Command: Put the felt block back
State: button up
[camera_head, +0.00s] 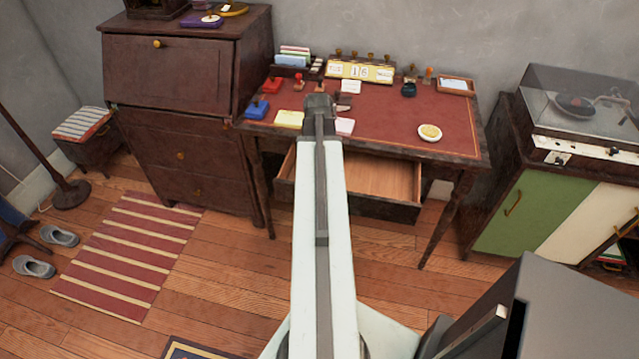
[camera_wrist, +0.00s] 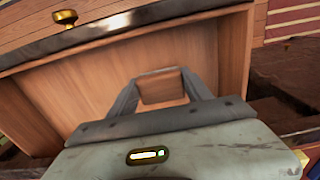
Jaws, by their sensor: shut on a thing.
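In the wrist view my gripper (camera_wrist: 162,92) is shut on a small brown block with a thin grey edge, which I take to be the felt block (camera_wrist: 161,89). The fingers hold it by two opposite sides. Behind it is the open drawer (camera_wrist: 235,45) of the desk, with its wooden inside and a brass knob (camera_wrist: 65,18) on its front. I cannot tell whether the block touches the drawer floor. In the head view the drawer (camera_head: 385,178) stands pulled out below the red desk top (camera_head: 395,115), and my arm hides the gripper and the block.
Blue (camera_head: 257,108) and red stamps, paper pads, a calendar (camera_head: 360,70) and a round dish (camera_head: 429,132) stand on the desk. A dark bureau (camera_head: 170,75) stands left and a record player cabinet (camera_head: 530,215) right. The drawer's right part looks empty.

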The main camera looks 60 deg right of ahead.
notch_tip(320, 180, down, 4)
jog(key=b, duration=0.3)
jog(key=shift+b, duration=0.4)
jog(key=shift+r, duration=0.25)
jog(key=shift+f, duration=0.15)
jog(key=o, duration=1.3)
notch_tip(320, 180, up, 13)
jog(key=p, duration=1.2)
jog(key=shift+f+p, duration=0.2)
jog(key=shift+p, duration=0.15)
jog(key=shift+f, duration=0.1)
